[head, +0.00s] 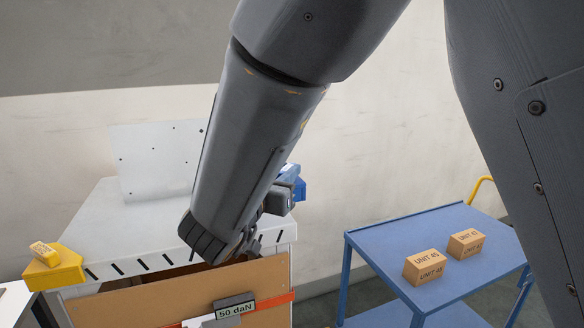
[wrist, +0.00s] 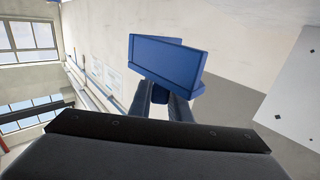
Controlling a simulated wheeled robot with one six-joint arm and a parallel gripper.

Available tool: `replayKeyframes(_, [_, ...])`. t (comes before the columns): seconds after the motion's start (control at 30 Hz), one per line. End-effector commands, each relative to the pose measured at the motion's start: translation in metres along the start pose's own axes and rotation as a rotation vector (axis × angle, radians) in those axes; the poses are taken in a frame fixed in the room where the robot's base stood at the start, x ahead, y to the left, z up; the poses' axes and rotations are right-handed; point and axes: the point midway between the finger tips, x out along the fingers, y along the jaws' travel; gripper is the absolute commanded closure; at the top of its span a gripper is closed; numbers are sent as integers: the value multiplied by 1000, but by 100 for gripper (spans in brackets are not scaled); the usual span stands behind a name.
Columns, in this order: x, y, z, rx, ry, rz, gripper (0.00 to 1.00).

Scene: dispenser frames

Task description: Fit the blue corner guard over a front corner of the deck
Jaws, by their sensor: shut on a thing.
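The deck (head: 108,225) is a pale grey top with a row of dark slots along its front edge. The blue corner guard (head: 299,188) shows partly behind my forearm, above the deck's right end and apart from it as far as I can see. In the wrist view the guard (wrist: 165,62) is a blue angled piece with two walls, tilted. My gripper (wrist: 169,92) is shut on its lower part. In the head view my arm hides most of the gripper and the deck's front edge near the right corner.
A brown panel (head: 150,295) and a "50 daN" label (head: 234,309) are below.

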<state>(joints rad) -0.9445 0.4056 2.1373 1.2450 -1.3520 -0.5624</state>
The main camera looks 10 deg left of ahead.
Motion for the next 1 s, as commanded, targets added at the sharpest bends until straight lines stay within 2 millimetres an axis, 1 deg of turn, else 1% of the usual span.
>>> replayKeyframes(0.03, [0, 0, 6, -1, 0, 0, 100])
replayKeyframes(0.5, [0, 0, 47, -1, 0, -1, 100])
replayKeyframes(0.7, [0, 0, 53, 0, 0, -1, 100])
replayKeyframes(1.0, [0, 0, 53, 0, 0, -1, 100])
